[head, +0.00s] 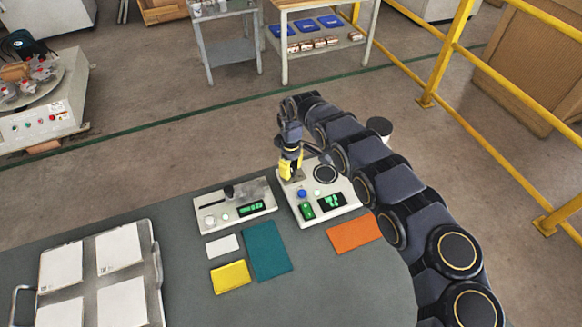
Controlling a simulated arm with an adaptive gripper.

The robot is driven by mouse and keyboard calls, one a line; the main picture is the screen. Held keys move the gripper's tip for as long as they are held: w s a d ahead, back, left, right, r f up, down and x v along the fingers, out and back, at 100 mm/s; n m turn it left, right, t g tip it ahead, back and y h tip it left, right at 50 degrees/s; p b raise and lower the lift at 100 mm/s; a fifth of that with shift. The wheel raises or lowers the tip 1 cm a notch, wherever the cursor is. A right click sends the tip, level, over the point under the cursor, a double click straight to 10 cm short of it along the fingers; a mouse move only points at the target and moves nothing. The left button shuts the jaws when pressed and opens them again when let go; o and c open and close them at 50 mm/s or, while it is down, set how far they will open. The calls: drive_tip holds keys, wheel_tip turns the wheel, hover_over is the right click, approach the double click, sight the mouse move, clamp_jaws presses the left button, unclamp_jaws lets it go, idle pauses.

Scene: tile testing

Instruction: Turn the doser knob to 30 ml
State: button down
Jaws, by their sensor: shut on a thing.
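The doser (337,186) is a pale box on the grey table, with a small black display (331,203) showing green digits too small to read surely. My gripper (289,175), with yellow fingers, reaches down onto the doser's back left corner. It is shut on what appears to be the doser knob, which its fingers hide. The knob's pointer and scale cannot be seen.
The doser also carries a blue button (302,194), a green switch (307,211) and a round black plate (325,173). Left of it is another device (234,205) with a display. Teal (266,250), yellow (230,277) and orange (354,234) pieces lie in front. A tile tray (157,272) is at left.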

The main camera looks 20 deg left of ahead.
sight(291, 168)
drive_tip(key=shift+f+m, duration=0.1)
drive_tip(key=shift+m, duration=2.1)
drive_tip(key=c, duration=0.7)
unclamp_jaws()
wheel_tip(291, 168, up, 12)
drive_tip(key=shift+r, duration=0.1)
